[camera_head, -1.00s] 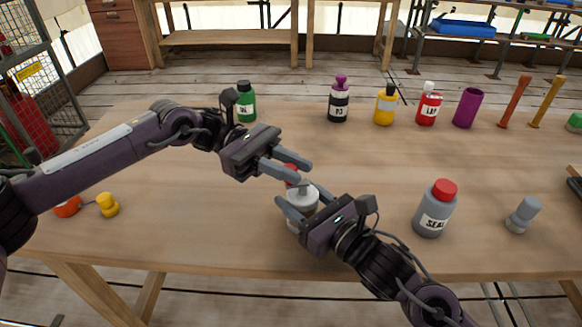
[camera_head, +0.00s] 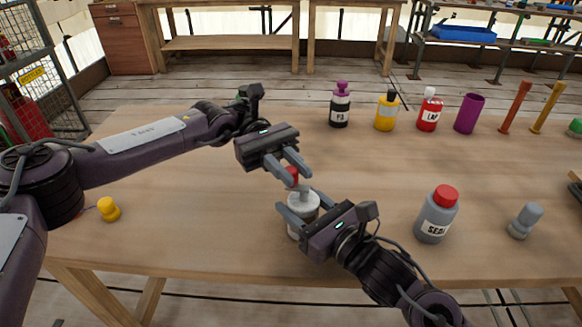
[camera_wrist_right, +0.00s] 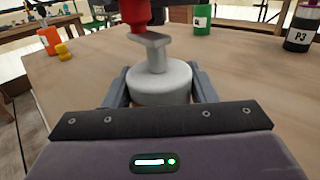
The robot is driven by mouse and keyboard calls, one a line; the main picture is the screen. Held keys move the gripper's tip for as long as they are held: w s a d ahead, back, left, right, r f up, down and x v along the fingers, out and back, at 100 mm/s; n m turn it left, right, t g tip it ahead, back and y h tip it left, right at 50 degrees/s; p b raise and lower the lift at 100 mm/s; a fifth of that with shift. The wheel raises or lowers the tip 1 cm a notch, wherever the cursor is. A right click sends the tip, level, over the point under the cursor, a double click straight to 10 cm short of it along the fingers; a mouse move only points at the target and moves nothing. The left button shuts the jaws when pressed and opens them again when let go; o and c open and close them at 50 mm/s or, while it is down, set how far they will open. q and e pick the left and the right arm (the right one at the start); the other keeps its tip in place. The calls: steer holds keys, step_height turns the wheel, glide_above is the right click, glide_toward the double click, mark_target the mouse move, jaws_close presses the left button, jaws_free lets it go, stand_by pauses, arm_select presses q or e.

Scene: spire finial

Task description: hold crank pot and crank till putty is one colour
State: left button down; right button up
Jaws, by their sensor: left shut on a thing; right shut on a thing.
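The crank pot (camera_head: 304,205) is a pale grey-white round pot with a crank arm on top and a red knob (camera_head: 291,177). It stands upright on the table and also shows in the right wrist view (camera_wrist_right: 160,84). My right gripper (camera_head: 299,222) is shut around the pot's body, one finger on each side. My left gripper (camera_head: 292,172) comes from the upper left and is shut on the red knob of the crank. The putty inside the pot cannot be seen.
A grey SEAL bottle with red cap (camera_head: 437,215) and a grey-blue piece (camera_head: 524,221) stand to the right. Bottles P3 (camera_head: 340,106), yellow (camera_head: 386,111) and red LAP (camera_head: 430,111), and a purple cup (camera_head: 468,114), line the back. A yellow piece (camera_head: 108,209) is at left.

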mark_target(291, 169)
arm_select(q)
steer(key=c, duration=1.3)
jaws_free()
steer(key=shift+r, duration=0.15)
step_height(291, 169, up, 10)
steer(key=shift+f, duration=0.15)
